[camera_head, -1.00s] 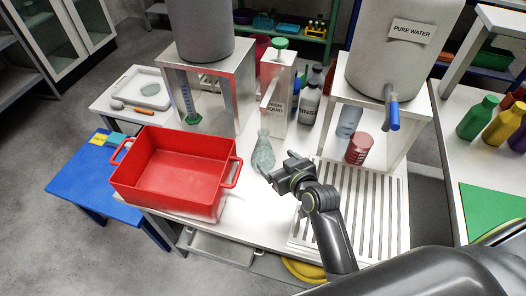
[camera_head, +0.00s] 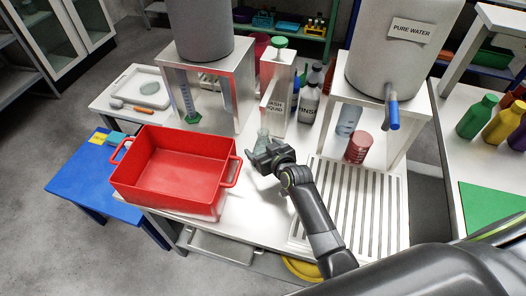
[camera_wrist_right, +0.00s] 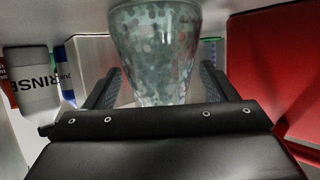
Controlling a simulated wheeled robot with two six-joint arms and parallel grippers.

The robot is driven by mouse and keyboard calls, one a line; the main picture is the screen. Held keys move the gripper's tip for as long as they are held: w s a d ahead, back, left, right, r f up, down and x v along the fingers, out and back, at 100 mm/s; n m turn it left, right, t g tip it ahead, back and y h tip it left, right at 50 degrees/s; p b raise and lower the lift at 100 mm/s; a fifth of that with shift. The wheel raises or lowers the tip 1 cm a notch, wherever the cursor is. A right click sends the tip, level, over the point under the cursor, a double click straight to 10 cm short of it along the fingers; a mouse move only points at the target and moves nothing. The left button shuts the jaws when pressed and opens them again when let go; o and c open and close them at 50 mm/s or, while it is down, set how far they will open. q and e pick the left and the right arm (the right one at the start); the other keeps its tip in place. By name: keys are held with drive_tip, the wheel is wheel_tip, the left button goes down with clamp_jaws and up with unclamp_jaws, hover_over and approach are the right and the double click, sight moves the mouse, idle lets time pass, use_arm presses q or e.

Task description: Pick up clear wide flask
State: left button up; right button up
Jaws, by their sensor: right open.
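The clear flask (camera_head: 262,137) stands upright on the white table, right of the red crate. In the head view my right gripper (camera_head: 257,157) covers its lower part. In the right wrist view the speckled, see-through flask (camera_wrist_right: 155,45) sits between the two spread fingers of my right gripper (camera_wrist_right: 157,85). The gripper is open around it. Contact between the fingers and the glass cannot be made out. My left gripper is not in view.
The red crate (camera_head: 150,194) stands close on the left. A wash liquid dispenser (camera_head: 277,95) and a rinse bottle (camera_head: 309,103) stand behind. A slatted rack (camera_head: 350,210) lies to the right, with a red can (camera_head: 358,147) near its back.

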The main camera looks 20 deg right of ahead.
drive_tip(key=shift+w, duration=0.2)
drive_tip(key=shift+c, duration=0.2)
drive_tip(key=c, duration=1.3)
drive_tip(key=shift+r, duration=0.1)
